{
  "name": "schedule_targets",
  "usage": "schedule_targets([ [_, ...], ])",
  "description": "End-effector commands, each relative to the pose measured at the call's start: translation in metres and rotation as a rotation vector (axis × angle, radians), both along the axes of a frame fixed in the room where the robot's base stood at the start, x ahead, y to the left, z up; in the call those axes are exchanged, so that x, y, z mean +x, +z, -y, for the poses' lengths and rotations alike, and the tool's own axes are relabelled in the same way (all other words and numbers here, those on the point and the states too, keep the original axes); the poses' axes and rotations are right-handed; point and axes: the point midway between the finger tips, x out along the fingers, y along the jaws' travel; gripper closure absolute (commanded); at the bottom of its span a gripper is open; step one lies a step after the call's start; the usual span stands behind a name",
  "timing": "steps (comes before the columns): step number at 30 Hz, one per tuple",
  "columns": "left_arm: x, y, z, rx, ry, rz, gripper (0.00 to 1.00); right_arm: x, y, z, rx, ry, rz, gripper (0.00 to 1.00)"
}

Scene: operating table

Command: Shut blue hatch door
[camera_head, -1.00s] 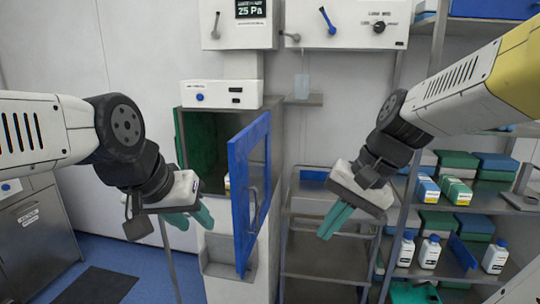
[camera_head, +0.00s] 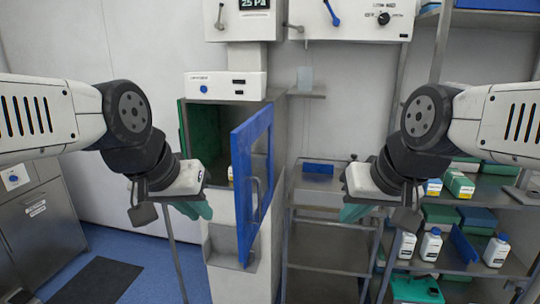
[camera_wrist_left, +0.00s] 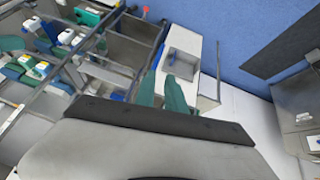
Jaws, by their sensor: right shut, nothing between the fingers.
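The blue hatch door (camera_head: 239,190) stands open on the box-shaped cabinet (camera_head: 279,125), swung out toward me from its right side. It has a window and a handle (camera_head: 257,200). The green-lined opening shows left of the door. My left gripper (camera_head: 194,210) is left of the door, in front of the cabinet's lower left, apart from the door. Its teal fingers (camera_wrist_left: 163,93) show a gap in the left wrist view, with nothing between them. My right gripper (camera_head: 356,213) is right of the door, shut and empty, in front of the shelves.
A white control box (camera_head: 225,87) sits on top of the cabinet. Steel shelves (camera_head: 325,259) stand to the right, with bottles (camera_head: 431,245) and boxes further right. A steel cupboard (camera_head: 40,215) is at the left. Room is free between the door and my right gripper.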

Motion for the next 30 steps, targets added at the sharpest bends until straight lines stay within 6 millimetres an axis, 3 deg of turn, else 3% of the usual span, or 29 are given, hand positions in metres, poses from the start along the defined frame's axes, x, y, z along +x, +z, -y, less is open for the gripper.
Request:
schedule_targets([
  [4,0.018,0.010,0.011,0.120,-0.189,-0.055,1.00,0.000,0.000,0.000,-0.004,0.003,0.005,1.00],
  [8,0.045,0.024,0.031,0.311,-0.495,-0.137,1.00,0.000,0.000,0.000,-0.003,0.002,0.004,1.00],
  [18,0.117,0.044,0.113,0.776,-1.288,-0.362,1.00,0.000,0.000,0.000,-0.002,0.002,0.004,1.00],
  [24,0.135,0.045,0.152,0.916,-1.543,-0.454,1.00,0.000,0.000,0.000,-0.002,0.002,0.004,1.00],
  [30,0.139,0.040,0.158,0.948,-1.605,-0.481,1.00,0.000,0.000,0.000,-0.002,0.002,0.003,1.00],
])
